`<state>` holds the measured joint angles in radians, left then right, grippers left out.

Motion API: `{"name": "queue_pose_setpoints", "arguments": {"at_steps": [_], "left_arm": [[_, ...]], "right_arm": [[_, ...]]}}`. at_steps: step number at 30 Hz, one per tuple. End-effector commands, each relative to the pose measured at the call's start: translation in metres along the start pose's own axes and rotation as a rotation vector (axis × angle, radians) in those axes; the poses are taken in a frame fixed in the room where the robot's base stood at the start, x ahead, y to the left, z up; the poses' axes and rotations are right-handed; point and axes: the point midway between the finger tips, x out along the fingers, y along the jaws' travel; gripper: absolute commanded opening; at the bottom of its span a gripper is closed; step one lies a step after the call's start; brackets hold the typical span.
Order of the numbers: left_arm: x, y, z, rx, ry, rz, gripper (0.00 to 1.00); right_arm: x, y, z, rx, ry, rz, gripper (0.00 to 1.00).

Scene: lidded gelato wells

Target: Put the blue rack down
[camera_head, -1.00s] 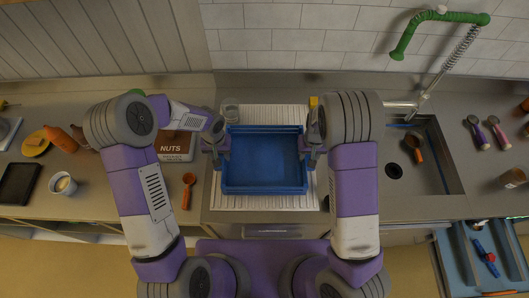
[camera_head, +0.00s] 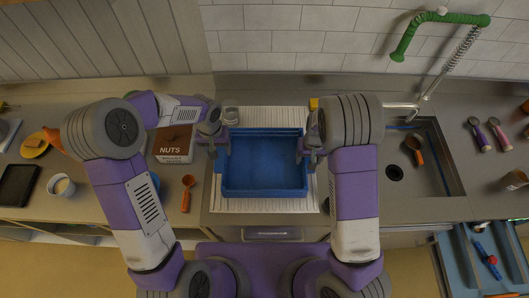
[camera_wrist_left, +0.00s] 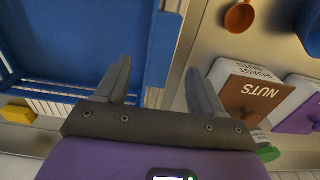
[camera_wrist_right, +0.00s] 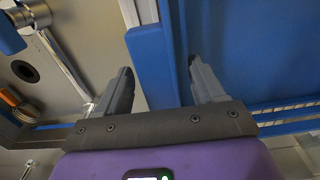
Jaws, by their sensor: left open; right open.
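The blue rack (camera_head: 264,193) sits level over the white ribbed mat (camera_head: 226,205) in the middle of the counter; I cannot see its underside. My left gripper (camera_head: 221,152) is at the rack's left wall and open. In the left wrist view, the wall (camera_wrist_left: 163,45) stands between the spread fingers (camera_wrist_left: 160,85), with gaps beside it. My right gripper (camera_head: 308,155) is at the right wall and open. In the right wrist view, that wall (camera_wrist_right: 152,65) stands between its fingers (camera_wrist_right: 163,80). The rack looks empty inside.
A nuts box (camera_head: 172,146) and an orange scoop (camera_head: 187,192) lie left of the mat. An open blue drawer (camera_head: 455,262) is at lower right.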

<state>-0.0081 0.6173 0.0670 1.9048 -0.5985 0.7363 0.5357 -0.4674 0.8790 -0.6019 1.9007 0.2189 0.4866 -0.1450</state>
Motion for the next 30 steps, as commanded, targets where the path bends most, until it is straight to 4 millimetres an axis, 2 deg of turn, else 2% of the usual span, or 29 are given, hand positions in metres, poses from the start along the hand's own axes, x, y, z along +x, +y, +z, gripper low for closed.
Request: {"name": "queue_pose_setpoints", "arguments": {"at_steps": [1, 6, 9, 14, 17, 24, 30], "left_arm": [[-0.013, 0.0, -0.001, 0.001, 0.006, 0.001, 0.68], [-0.041, 0.0, -0.001, 0.0, 0.003, 0.0, 0.68], [-0.051, 0.0, 0.0, 0.0, 0.002, 0.0, 0.68], [-0.057, 0.0, 0.0, 0.001, -0.001, 0.001, 0.68], [-0.057, 0.0, 0.0, 0.001, -0.001, 0.001, 0.68], [-0.057, 0.0, 0.0, 0.001, -0.001, 0.0, 0.68], [-0.056, 0.0, 0.0, 0.001, -0.001, 0.0, 0.68]], "right_arm": [[0.0, 0.0, 0.0, 0.0, 0.0, 0.0, 0.68], [0.0, 0.0, 0.0, 0.0, 0.0, 0.0, 0.68], [0.0, 0.0, 0.0, 0.0, 0.0, 0.0, 0.68], [-0.006, 0.0, -0.001, -0.001, 0.003, -0.001, 0.68], [-0.02, -0.001, -0.001, 0.0, 0.004, -0.001, 0.68], [-0.072, -0.001, -0.001, -0.002, 0.006, -0.002, 0.68], [-0.106, -0.001, -0.001, -0.001, 0.004, -0.001, 0.68]]}}
